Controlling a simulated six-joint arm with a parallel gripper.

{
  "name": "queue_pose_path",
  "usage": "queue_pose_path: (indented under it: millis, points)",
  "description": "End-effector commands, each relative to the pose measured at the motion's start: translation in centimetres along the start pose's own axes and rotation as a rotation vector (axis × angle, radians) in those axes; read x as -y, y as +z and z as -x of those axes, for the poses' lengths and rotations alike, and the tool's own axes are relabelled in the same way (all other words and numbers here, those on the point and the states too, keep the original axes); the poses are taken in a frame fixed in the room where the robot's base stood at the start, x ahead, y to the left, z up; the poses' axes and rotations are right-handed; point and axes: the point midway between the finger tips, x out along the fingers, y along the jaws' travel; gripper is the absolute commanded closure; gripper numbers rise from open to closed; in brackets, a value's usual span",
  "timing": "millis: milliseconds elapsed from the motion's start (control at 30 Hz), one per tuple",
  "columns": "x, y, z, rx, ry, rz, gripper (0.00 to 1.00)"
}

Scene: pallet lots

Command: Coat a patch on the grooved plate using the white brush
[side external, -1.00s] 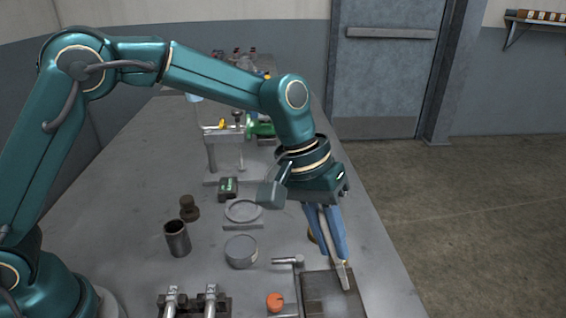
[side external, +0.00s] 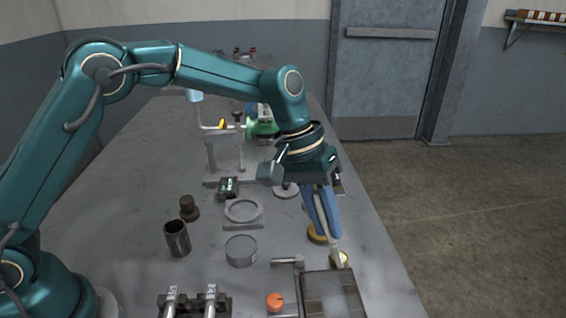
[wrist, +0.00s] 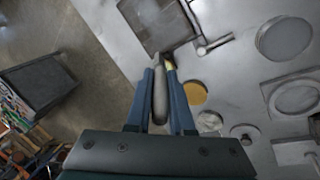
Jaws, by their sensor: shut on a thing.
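My gripper (side external: 328,234) has blue fingers shut on the pale white-grey brush (side external: 336,254), which points down and slightly right. In the wrist view the brush (wrist: 160,98) lies between the two blue fingers. The grooved plate (side external: 333,296) is a dark grey slab at the front right of the bench; it also shows at the top of the wrist view (wrist: 155,25). The brush tip is by the plate's far edge, overlapping a small yellowish round thing (side external: 342,260). I cannot tell whether they touch. No coated patch can be made out on the plate.
An orange knob (side external: 275,301) and a small metal handle (side external: 287,261) sit left of the plate. A yellow-orange disc (side external: 317,236) lies behind the brush. A grey round dish (side external: 241,251) and a dark cup (side external: 177,239) stand further left. The bench edge is close on the right.

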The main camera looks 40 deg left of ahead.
Motion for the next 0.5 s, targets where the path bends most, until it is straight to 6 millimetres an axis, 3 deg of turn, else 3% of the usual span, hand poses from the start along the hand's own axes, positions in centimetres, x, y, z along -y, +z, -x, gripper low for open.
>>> queue_pose_path:
  millis: [500]
  points:
    - [-1.7,-0.4,4.5,-0.003,0.001,-0.001,1.00]
